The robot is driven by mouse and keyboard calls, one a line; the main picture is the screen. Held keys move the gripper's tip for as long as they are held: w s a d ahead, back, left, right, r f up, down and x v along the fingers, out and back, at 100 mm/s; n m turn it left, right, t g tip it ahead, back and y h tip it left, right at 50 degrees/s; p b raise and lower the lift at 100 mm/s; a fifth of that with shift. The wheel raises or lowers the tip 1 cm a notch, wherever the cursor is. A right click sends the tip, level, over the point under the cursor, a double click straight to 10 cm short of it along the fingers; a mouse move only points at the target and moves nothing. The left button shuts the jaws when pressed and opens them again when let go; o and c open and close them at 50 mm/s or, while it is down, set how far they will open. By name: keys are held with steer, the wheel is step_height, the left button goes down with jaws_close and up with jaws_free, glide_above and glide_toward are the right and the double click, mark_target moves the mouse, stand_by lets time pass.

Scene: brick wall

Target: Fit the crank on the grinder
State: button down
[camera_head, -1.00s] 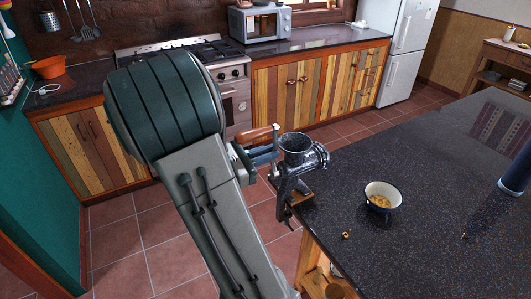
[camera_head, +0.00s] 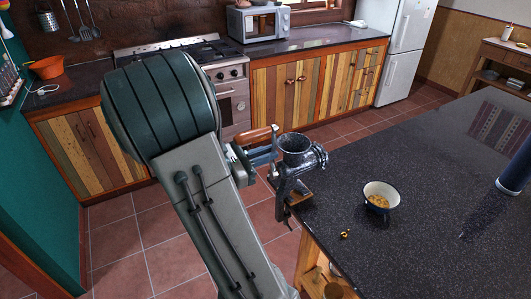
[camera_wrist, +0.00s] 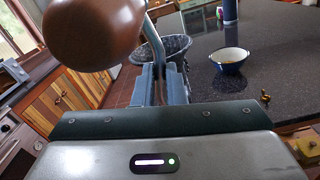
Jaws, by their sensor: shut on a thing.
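The grinder (camera_head: 297,160), dark speckled metal with a round hopper, stands clamped at the near left corner of the dark countertop. My gripper (camera_head: 266,157) is just left of it, shut on the crank. The crank's brown wooden handle (camera_head: 255,135) sticks up above the fingers. In the wrist view the handle (camera_wrist: 92,30) is large at upper left, and the grey crank arm (camera_wrist: 154,42) runs down between the fingers (camera_wrist: 160,85). The hopper (camera_wrist: 178,47) shows just beyond. The crank's far end is hidden, so I cannot tell whether it touches the grinder.
A small brass wing nut (camera_head: 345,234) lies on the countertop (camera_head: 420,200). A dark blue cylinder (camera_head: 517,170) stands at the right. The counter behind the bowl is clear.

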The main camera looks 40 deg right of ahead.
steer(key=shift+r, duration=0.1)
stand_by(0.8)
steer(key=c, duration=1.4)
jaws_free()
steer(key=shift+d, duration=0.15)
steer(key=shift+c, duration=0.4)
steer(key=p+v, duration=0.1)
steer(key=v, duration=0.5)
